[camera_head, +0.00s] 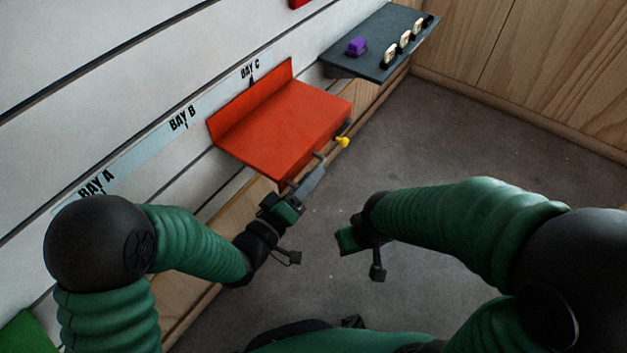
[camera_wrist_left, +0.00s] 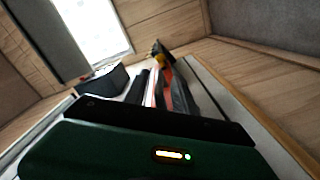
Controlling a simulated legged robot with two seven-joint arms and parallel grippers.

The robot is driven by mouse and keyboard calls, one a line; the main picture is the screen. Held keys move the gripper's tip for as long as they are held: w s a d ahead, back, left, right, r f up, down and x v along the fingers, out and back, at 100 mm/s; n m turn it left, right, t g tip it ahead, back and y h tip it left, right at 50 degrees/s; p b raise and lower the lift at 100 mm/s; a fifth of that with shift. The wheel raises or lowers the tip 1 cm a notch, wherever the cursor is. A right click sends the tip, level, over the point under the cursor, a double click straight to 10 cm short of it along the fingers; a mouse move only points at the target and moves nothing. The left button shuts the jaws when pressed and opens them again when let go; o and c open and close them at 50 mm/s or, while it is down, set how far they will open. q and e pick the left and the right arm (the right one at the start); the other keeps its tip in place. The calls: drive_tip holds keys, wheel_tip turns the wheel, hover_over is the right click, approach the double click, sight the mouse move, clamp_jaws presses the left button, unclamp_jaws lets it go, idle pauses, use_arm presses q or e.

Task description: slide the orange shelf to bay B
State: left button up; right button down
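The orange shelf (camera_head: 283,123) hangs on the slatted wall, its back at the label strip between the BAY B label (camera_head: 183,118) and the BAY C label (camera_head: 250,68), nearer BAY C. A rod and a yellow knob (camera_head: 343,141) show at its front edge. My left gripper (camera_head: 318,170) is at the shelf's front edge, close to the rod; contact is unclear. In the left wrist view its fingers (camera_wrist_left: 160,85) stand apart, with an orange strip showing between them. My right gripper (camera_head: 345,240) is over the floor, away from the shelf; its fingers are hidden.
The BAY A label (camera_head: 97,183) is at lower left, and the strip at BAY B looks clear. A green object (camera_head: 25,335) shows at bottom left.

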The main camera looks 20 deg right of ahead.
use_arm(q)
drive_tip(key=shift+x, duration=0.9)
drive_tip(key=shift+a, duration=0.1)
drive_tip(key=shift+c, duration=0.2)
clamp_jaws()
drive_tip(key=shift+r, duration=0.25)
